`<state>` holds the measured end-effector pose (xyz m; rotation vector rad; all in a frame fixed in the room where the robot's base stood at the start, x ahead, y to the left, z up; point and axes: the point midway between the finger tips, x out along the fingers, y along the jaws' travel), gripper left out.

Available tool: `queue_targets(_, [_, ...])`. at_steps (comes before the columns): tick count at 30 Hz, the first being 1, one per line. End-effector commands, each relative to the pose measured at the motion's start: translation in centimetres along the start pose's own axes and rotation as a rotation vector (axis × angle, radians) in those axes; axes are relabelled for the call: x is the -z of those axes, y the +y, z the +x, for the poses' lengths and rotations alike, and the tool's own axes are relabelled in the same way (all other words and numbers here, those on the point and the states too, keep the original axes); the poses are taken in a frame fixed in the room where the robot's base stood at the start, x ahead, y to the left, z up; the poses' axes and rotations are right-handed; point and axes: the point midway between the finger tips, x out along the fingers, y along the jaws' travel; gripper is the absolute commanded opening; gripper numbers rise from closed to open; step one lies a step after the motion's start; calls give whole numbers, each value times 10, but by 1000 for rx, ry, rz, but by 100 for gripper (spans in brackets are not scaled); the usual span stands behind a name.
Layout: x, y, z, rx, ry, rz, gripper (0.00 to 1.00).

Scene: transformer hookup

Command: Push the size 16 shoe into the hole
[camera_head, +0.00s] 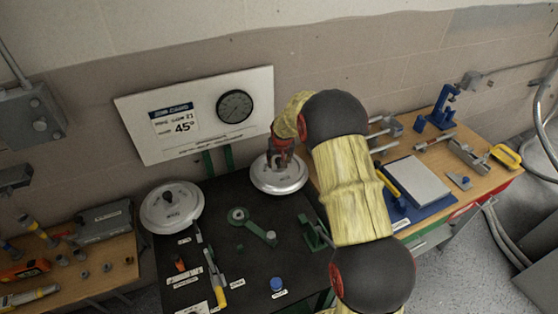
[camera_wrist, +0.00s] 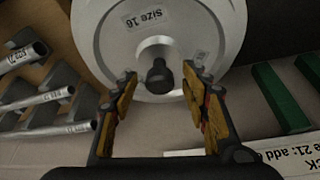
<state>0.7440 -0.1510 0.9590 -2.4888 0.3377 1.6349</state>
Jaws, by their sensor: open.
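The size 16 shoe (camera_wrist: 115,30) is a round silver disc with a "Size 16" label and a dark knob (camera_wrist: 159,78) at its centre. In the head view, the shoe (camera_head: 270,183) lies at the back right of the black bench top, partly hidden by my gripper (camera_head: 284,150). In the wrist view, my gripper (camera_wrist: 160,88) is open, with one finger on each side of the knob and a gap to both. I cannot make out the hole in either view.
A second silver disc (camera_head: 182,212) lies at the left of the black bench (camera_head: 215,257). A green lever tool (camera_head: 262,232) and hand tools lie between. A sign with a gauge (camera_head: 235,107) stands behind. Labelled tubes (camera_wrist: 45,98) and green posts (camera_wrist: 281,97) flank my gripper.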

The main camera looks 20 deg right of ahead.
Motion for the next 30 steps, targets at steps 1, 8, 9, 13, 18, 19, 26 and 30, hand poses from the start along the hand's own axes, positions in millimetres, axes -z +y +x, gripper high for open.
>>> queue_targets(1, [0,0,0,0,-1,0,46])
queue_targets(8, [-2,0,1,0,-4,0,46])
queue_targets(9, [-1,0,0,0,-4,0,46])
queue_targets(13, [2,0,-7,0,-2,0,46])
queue_targets(18, [8,0,-19,0,-1,0,46])
queue_targets(19, [9,0,-21,0,-1,0,46])
queue_targets(26, [16,0,-36,0,-1,0,46])
queue_targets(30, [19,0,-44,0,0,0,46])
